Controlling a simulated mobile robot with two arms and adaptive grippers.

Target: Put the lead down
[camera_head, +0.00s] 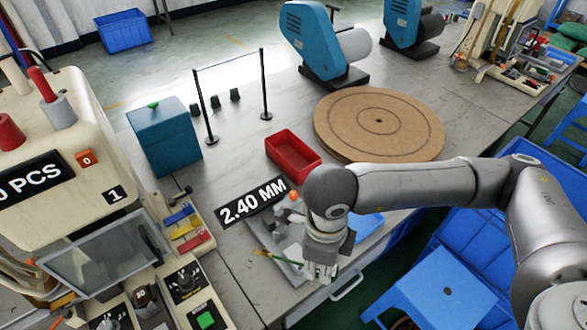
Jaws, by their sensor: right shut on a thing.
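My right arm comes in from the right, and its gripper (318,272) points down over the near edge of the grey worktable. The fingers are small and partly hidden by the wrist. They are shut on the lead (265,254), a thin strand with green and orange at its left end. The lead sticks out to the left of the fingers, over a grey plate; I cannot tell whether it touches it. The rest of the lead is hidden by the gripper. My left gripper is not in view.
A black "2.40 MM" sign (252,201), a red tray (293,153) and a round brown board (378,122) lie beyond the gripper. A cream machine (60,130) stands at left. A blue stool (440,290) and blue crates are at right.

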